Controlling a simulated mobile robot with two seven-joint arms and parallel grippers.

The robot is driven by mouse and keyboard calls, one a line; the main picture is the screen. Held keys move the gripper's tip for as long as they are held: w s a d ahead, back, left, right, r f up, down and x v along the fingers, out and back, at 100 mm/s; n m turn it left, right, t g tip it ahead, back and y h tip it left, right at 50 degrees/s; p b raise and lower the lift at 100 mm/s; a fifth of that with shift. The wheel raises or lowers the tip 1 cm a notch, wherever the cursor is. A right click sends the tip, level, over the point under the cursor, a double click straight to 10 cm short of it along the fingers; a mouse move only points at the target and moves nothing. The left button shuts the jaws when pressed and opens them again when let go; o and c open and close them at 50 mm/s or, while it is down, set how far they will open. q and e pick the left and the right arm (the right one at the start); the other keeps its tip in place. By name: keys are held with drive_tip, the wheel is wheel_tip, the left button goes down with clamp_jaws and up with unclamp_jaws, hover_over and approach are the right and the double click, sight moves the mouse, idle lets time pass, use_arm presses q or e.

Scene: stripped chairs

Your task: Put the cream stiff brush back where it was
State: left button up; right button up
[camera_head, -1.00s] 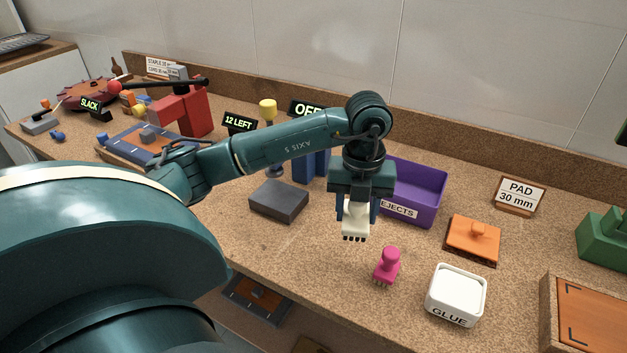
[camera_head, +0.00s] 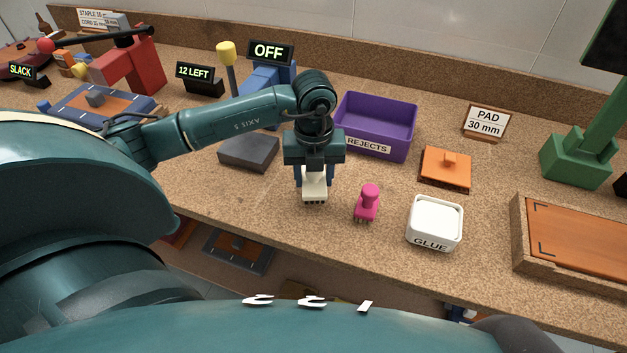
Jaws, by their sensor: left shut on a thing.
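The cream stiff brush (camera_head: 315,187) is held in my left gripper (camera_head: 314,172), bristles pointing down. My left gripper is shut on it, near the middle of the bench. The dark bristle tips are close to the bench top; I cannot tell whether they touch it. A pink brush (camera_head: 368,202) stands upright on the bench just right of the cream brush. The white glue tub (camera_head: 435,222) is further right. My right gripper is not in view.
A purple rejects bin (camera_head: 378,125) stands behind the gripper. A dark grey block (camera_head: 249,151) lies to the left. An orange pad with a knob (camera_head: 446,168) and a wooden tray (camera_head: 520,245) are on the right. The bench's front edge is close.

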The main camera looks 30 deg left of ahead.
use_arm(q)
wheel_tip(320, 180, down, 2)
drive_tip(key=shift+f, duration=0.2)
drive_tip(key=shift+f, duration=0.25)
drive_tip(key=o, duration=1)
drive_tip(key=shift+r, duration=0.1)
drive_tip(key=shift+c, duration=0.2)
